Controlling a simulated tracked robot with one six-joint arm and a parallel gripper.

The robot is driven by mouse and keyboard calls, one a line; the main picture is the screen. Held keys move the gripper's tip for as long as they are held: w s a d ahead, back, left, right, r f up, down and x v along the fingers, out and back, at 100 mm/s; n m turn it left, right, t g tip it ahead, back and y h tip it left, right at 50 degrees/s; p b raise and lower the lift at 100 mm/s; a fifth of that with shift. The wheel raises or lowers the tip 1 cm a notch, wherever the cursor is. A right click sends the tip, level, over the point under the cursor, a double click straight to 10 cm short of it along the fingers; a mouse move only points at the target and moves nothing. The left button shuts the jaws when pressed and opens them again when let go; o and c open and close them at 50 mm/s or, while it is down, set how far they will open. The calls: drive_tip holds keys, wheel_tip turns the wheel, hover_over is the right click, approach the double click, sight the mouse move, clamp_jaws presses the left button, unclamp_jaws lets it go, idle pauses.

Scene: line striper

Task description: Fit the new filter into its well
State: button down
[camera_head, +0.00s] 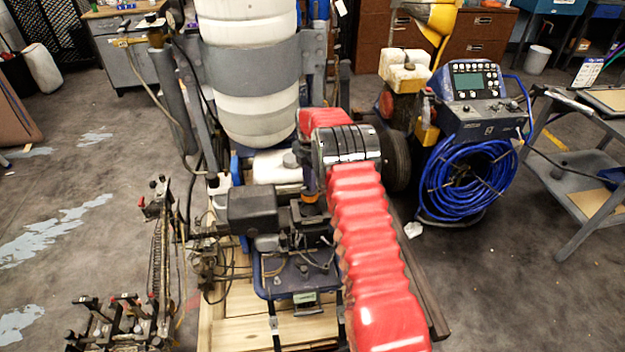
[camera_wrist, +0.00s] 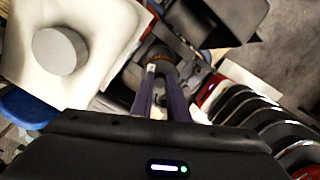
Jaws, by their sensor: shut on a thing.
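My gripper (camera_head: 309,184) reaches down over the middle of the striper, beside a black engine housing (camera_head: 252,208). In the wrist view its two purple fingers (camera_wrist: 158,76) are close together and shut on a small dark round part with an orange-brown band, which I take to be the filter (camera_wrist: 158,54). The orange band of the filter shows small below the fingers in the head view (camera_head: 309,197). The well cannot be made out; the filter, fingers and nearby parts hide what lies under them. Whether the filter touches anything below is unclear.
A white tank with a grey cap (camera_wrist: 60,50) is close on the left in the wrist view. A large white drum (camera_head: 250,85) stands behind. My red sleeved arm takes up the right side. A blue coiled hose (camera_head: 465,180) hangs on a machine further right.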

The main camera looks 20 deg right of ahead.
drive_tip(key=shift+f, duration=2.35)
drive_tip(key=shift+f, duration=1.5)
idle(1.2)
drive_tip(key=c, duration=1.6)
unclamp_jaws()
drive_tip(key=shift+c, duration=0.2)
drive_tip(key=o, duration=0.3)
drive_tip(key=shift+w, duration=0.1)
drive_tip(key=shift+o, duration=0.2)
drive_tip(key=shift+r, duration=0.15)
drive_tip(key=shift+r, duration=3.4)
